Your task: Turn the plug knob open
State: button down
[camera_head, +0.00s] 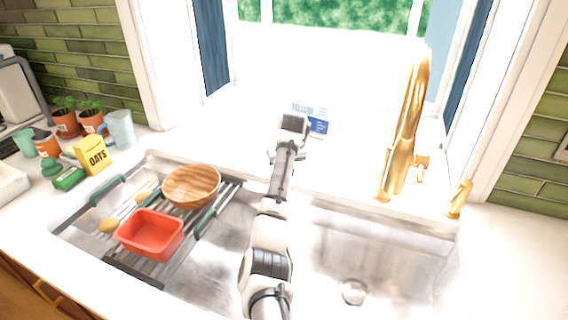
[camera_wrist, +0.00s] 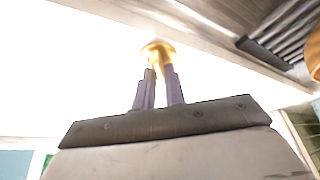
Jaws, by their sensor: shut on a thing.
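The plug knob (camera_wrist: 158,48) is a small gold knob with a round flange, on the white counter by the sink edge in the wrist view. My gripper (camera_wrist: 160,74) has its two grey fingers closed around the knob, one on each side. In the head view my arm reaches over the sink to the counter behind it, and its end hides the fingers and the knob. The drain (camera_head: 354,292) shows as a round metal disc in the right basin; its plug position cannot be told. The knob's turn angle cannot be told either.
A tall gold faucet (camera_head: 405,130) and a small gold fixture (camera_head: 459,198) stand to the right. A blue-and-white package (camera_head: 317,120) is just behind my wrist. A rack (camera_head: 128,268) holding a red tub (camera_head: 150,234) and wooden bowl (camera_head: 191,186) spans the left basin.

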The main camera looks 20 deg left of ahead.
jog(key=n, duration=0.2)
jog(key=n+g+y, duration=0.1)
jog(key=n, duration=0.2)
jog(key=shift+w+d+n+g, duration=0.1)
jog(key=shift+n+g, duration=0.2)
jog(key=n+g, duration=0.1)
jog(key=n, duration=0.1)
jog(key=n+y, duration=0.1)
jog(key=n, duration=0.1)
jog(key=shift+n+g, duration=0.4)
jog(key=c, duration=1.5)
grip_release()
jog(key=shift+o, duration=0.2)
jog(key=b+v, duration=0.2)
jog(key=v, duration=1.1)
jog(key=shift+r+b, duration=0.4)
